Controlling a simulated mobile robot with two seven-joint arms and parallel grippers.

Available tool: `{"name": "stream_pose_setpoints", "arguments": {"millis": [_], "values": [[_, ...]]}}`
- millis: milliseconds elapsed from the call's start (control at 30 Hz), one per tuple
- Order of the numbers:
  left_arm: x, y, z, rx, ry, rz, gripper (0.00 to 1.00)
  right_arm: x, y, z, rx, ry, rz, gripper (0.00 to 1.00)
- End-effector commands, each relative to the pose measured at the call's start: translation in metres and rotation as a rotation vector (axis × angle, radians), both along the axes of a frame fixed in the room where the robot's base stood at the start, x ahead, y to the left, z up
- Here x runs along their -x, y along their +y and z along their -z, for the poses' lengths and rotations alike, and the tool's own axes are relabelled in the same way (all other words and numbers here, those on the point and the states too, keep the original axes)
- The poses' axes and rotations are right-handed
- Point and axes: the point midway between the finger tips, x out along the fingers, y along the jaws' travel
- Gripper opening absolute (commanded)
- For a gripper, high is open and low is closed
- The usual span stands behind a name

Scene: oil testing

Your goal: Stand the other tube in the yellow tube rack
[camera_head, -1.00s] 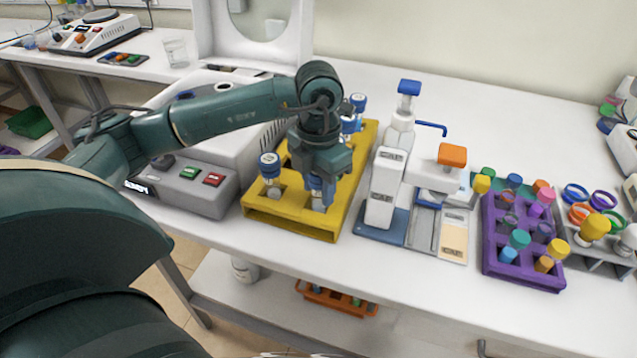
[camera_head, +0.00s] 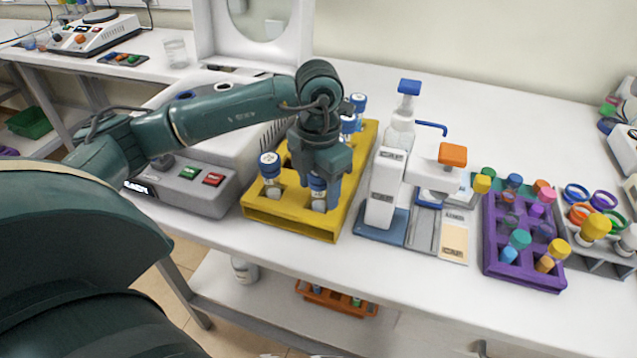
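The yellow tube rack (camera_head: 290,226) stands on the white table left of centre. A tube with a blue and white cap (camera_head: 318,186) stands upright in its front row, right under my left gripper (camera_head: 325,188). The gripper points down over the rack. Its fingers look spread around the cap, with one finger clear on the right side; the other is partly hidden. Another capped tube (camera_head: 270,170) stands in the front left hole. Two more blue-capped tubes (camera_head: 357,104) show at the back of the rack, partly hidden by my wrist. My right gripper is not in view.
A grey-white machine (camera_head: 190,190) with green and red buttons stands close left of the rack. A white and blue device with an orange knob (camera_head: 452,155) stands close to its right. A purple rack (camera_head: 520,275) of coloured tubes is farther right.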

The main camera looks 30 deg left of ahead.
Motion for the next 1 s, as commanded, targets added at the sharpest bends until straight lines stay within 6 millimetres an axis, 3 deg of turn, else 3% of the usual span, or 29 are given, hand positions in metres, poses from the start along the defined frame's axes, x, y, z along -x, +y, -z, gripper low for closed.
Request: {"name": "stream_pose_setpoints", "arguments": {"millis": [33,300,467,600,1000], "values": [[0.000,0.000,0.004,0.000,0.000,0.000,0.62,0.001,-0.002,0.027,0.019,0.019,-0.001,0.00],[0.000,0.000,0.004,0.000,0.001,0.000,0.62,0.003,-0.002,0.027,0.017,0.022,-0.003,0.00],[0.000,0.000,0.002,0.000,0.001,0.000,0.62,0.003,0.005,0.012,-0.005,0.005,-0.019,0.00],[0.000,0.000,0.001,0.000,0.000,0.000,0.62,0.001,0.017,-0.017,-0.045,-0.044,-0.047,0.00],[-0.001,0.000,-0.101,0.001,-0.006,0.001,0.62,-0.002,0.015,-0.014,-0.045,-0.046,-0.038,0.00]]}}
